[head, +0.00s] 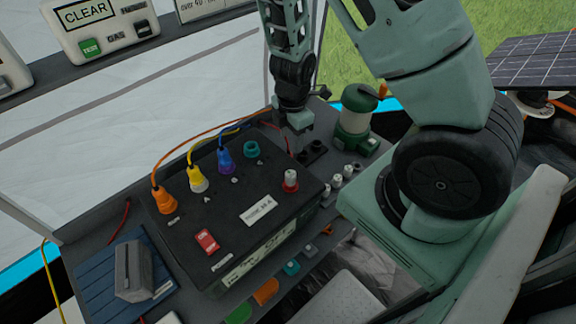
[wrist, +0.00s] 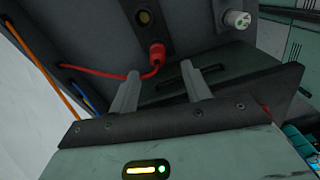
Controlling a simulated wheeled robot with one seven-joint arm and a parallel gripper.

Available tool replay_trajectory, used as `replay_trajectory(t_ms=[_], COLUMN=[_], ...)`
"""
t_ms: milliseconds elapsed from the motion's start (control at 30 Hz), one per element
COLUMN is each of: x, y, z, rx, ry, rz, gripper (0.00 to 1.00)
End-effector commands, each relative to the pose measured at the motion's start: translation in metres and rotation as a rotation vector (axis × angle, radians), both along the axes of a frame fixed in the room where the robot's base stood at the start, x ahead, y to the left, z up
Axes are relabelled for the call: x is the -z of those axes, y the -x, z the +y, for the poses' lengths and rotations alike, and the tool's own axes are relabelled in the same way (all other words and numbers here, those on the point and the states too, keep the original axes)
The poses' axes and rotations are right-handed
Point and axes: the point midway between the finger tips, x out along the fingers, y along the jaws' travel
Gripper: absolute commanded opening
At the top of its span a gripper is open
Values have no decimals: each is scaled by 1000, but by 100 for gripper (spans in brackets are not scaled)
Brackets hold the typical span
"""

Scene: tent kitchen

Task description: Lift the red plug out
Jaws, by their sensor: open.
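The red plug (wrist: 157,52) sits in a dark panel in the wrist view, with its red cable (wrist: 95,72) running off to the left. My gripper (wrist: 160,72) is open. Its two grey fingers point towards the panel, and the plug shows beyond and between their tips; I cannot tell how much gap is left. In the head view my gripper (head: 297,143) is at the back right of the black power box (head: 240,225). The plug is hidden there behind the gripper, and only a bit of red cable shows beside it.
Orange (head: 163,201), yellow (head: 198,180) and blue (head: 226,162) plugs stand in the box top, left of my gripper. A red-and-white knob (head: 290,180) is in front of it. A green lantern (head: 356,125) stands close on its right. A white connector (wrist: 237,19) shows in the wrist view.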

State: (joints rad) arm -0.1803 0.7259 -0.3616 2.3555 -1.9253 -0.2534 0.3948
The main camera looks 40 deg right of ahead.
Motion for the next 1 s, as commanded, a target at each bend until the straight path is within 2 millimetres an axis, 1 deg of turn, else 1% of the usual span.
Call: replay_trajectory(t_ms=[33, 167, 233, 400, 533, 633, 867, 900, 967, 1000], x=[8, 13, 18, 44, 60, 64, 63, 63, 63, 63], y=[0, 0, -1, -6, -7, -6, -7, -7, -7, -7], z=[0, 0, 1, 4, 4, 4, 5, 5, 5, 5], rx=[1, 1, 0, 1, 3, 1, 0, 0, 0, 0], ry=[0, 0, -1, -1, 1, 1, 2, 2, 2, 2], rz=[0, -1, 0, 0, 0, 1, 0, 0, 0, 0], gripper=[48, 48, 48, 48, 48, 48, 48, 37, 20, 9])
